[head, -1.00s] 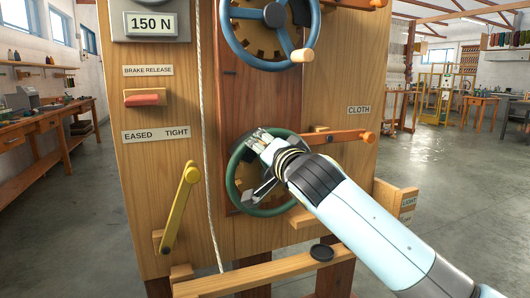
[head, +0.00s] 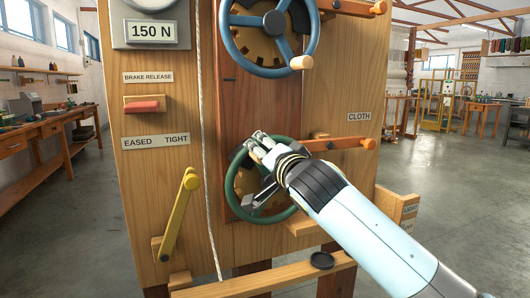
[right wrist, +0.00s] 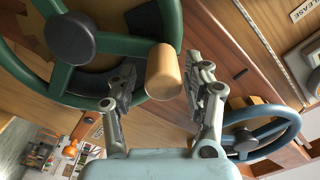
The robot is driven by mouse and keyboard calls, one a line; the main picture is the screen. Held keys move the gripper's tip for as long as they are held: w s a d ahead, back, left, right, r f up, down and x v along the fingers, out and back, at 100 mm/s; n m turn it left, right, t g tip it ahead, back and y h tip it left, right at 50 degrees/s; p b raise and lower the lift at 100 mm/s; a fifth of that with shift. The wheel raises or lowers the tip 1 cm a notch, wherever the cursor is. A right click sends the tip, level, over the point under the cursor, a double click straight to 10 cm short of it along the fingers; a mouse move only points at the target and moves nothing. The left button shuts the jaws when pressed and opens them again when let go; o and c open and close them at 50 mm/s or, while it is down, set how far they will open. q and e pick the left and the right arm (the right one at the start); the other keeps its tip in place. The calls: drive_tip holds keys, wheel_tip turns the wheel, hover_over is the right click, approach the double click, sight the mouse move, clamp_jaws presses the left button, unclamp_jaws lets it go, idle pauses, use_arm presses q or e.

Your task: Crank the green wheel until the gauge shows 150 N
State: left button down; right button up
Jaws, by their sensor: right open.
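The green wheel (head: 240,203) is upright on the front of the wooden frame, below a blue wheel. In the right wrist view it also shows with its dark hub and green rim (right wrist: 167,20). Its wooden crank knob (right wrist: 164,72) stands between the fingers of my right gripper (head: 252,170). The fingers are open, one on each side of the knob; I see a gap on the right side and cannot tell about contact on the left. The arm hides part of the wheel in the head view. The gauge (head: 151,32) reads 150 N. My left gripper is not in view.
The blue wheel (head: 232,42) with its own knob is above. An orange lever (head: 340,144) is close above my right wrist. A yellow lever (head: 177,218), a rope (head: 205,130) and a red brake release handle (head: 143,106) are to the left. A wooden bar (head: 250,279) crosses below.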

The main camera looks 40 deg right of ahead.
drive_tip(key=v, duration=1.2)
